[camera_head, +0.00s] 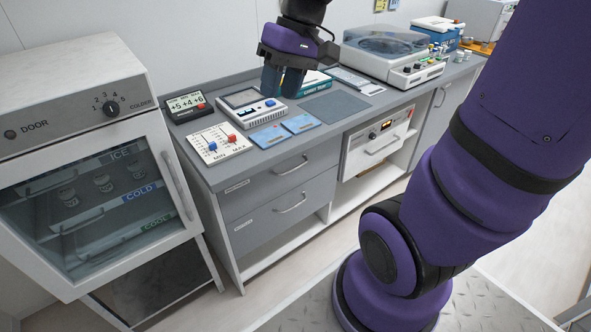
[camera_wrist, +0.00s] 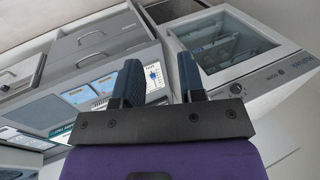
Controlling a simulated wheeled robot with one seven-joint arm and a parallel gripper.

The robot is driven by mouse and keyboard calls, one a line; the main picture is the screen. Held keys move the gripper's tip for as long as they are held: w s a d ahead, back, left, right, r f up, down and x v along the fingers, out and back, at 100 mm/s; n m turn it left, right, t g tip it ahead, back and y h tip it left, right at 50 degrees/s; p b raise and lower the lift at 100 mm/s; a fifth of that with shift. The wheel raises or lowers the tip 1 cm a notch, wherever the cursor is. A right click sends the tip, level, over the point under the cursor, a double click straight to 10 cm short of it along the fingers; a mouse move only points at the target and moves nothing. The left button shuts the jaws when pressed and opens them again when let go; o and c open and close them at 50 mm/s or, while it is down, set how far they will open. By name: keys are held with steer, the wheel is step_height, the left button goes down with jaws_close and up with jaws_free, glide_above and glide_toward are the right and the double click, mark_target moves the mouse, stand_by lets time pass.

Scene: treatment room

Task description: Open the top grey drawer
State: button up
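The top grey drawer (camera_head: 262,184) sits just under the worktop and looks shut, flush with the cabinet front. Its curved metal handle (camera_head: 292,166) is bare. In the wrist view, turned about half around, a grey drawer front nearest the worktop (camera_wrist: 112,42) shows at upper left with its handle (camera_wrist: 91,36). My gripper (camera_head: 281,85) hangs above the back of the worktop, apart from the drawer, fingers pointing down. In the wrist view its two fingers (camera_wrist: 160,75) stand apart with nothing between them.
A second grey drawer (camera_head: 278,218) lies below. A glass-fronted cooler (camera_head: 92,50) stands left, and a white unit with a handle (camera_head: 373,152) right. Panels, blue cards and a meter (camera_head: 240,110) cover the worktop. Floor in front of the drawers is clear.

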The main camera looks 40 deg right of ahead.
steer(key=w+d+f+m+t+y, duration=0.2)
steer(key=w+d+f+y, duration=0.35)
steer(key=w+f, duration=0.45)
steer(key=w+d+f+m+t+y, duration=0.2)
steer(key=w+d+f+y, duration=0.4)
steer(key=f, duration=0.6)
steer(key=m+t+h, duration=0.8)
steer(key=m+t, duration=0.1)
steer(key=t, duration=0.4)
glide_toward(296, 168)
steer(key=x, duration=1)
steer(key=shift+w+f, duration=0.1)
steer(key=shift+f, duration=0.15)
jaws_close()
